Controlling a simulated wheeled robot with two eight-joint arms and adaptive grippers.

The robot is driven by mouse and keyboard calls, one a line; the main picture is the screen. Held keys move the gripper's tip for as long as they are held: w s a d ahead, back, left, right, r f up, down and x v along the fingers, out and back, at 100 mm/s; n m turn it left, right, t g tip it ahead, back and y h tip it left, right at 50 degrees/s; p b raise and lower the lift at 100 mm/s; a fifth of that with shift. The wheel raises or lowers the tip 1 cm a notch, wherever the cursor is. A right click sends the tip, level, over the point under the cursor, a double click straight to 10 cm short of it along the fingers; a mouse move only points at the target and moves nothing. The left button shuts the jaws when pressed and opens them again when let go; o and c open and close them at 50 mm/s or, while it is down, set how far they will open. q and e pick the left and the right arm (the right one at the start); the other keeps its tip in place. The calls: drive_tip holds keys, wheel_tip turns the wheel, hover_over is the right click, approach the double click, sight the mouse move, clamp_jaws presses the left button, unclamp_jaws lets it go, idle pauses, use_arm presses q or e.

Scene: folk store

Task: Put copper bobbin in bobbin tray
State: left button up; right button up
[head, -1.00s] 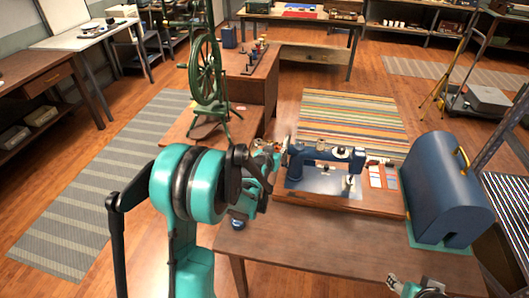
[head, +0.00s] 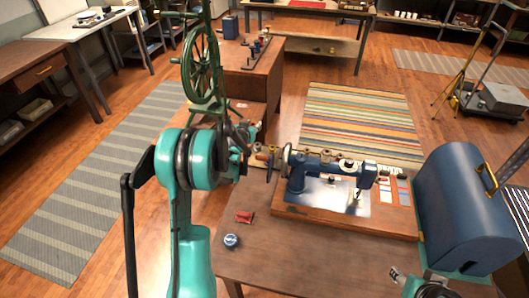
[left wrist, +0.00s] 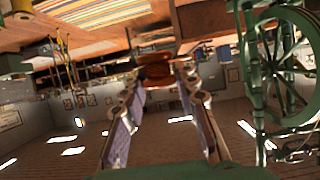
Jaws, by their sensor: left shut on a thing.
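My left gripper (head: 250,138) is raised between the sewing table and the spinning wheel, largely hidden behind its own arm in the head view. In the left wrist view its fingers (left wrist: 156,82) are shut on a copper-brown bobbin (left wrist: 154,70) held at the tips. A long dark rack (head: 250,66) with several small bobbins stands on the far wooden desk and looks like the bobbin tray. It is beyond my left gripper and apart from it. Part of my right gripper (head: 394,274) shows low at the right; its fingertips are unclear.
A green spinning wheel (head: 203,70) stands left of the far desk (head: 262,88). The near table (head: 310,250) carries a blue sewing machine (head: 330,172), a red spool (head: 245,217), a blue-white round item (head: 231,241) and a blue domed case (head: 460,205). Striped rugs lie on the floor.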

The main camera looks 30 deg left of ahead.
sight(253, 160)
use_arm(q)
wheel_tip(253, 160, down, 18)
drive_tip(key=b, duration=0.6)
drive_tip(key=shift+s+a+r+b, duration=0.1)
drive_tip(key=shift+a+b, duration=0.05)
drive_tip(key=shift+b, duration=0.2)
drive_tip(key=shift+r, duration=0.15)
drive_tip(key=o, duration=1.1)
drive_tip(key=shift+c, duration=0.2)
drive_tip(key=shift+o, duration=0.2)
